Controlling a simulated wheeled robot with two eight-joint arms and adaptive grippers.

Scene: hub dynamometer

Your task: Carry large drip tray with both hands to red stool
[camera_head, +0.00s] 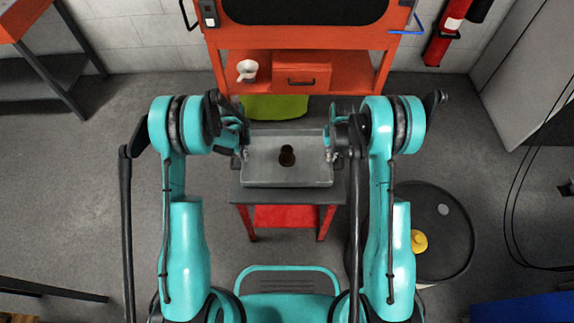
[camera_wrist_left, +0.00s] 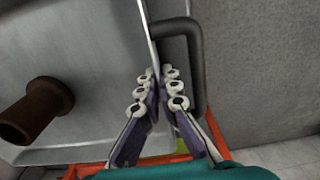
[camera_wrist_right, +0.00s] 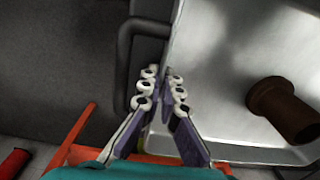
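The large drip tray (camera_head: 262,178) is a grey, shallow metal tray with a dark brown round piece (camera_head: 287,155) standing in it. It looks level, in front of me. It overlaps the dark top of the red stool (camera_head: 240,196), which has red legs and a red lower shelf. I cannot tell whether the tray touches the stool top. My left gripper (camera_wrist_left: 157,82) is closed on the tray's side wall, beside a dark handle (camera_wrist_left: 195,60). My right gripper (camera_wrist_right: 163,82) is closed on the opposite wall, beside its handle (camera_wrist_right: 125,50). In the head view, both grippers are partly hidden.
An orange-red workbench (camera_head: 345,75) stands behind the tray, with a white cup (camera_head: 247,70) and a red drawer box (camera_head: 302,75) on its shelf. A green bin (camera_head: 275,107) is under it. A round black drum (camera_head: 455,235) with a yellow item stands at right.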

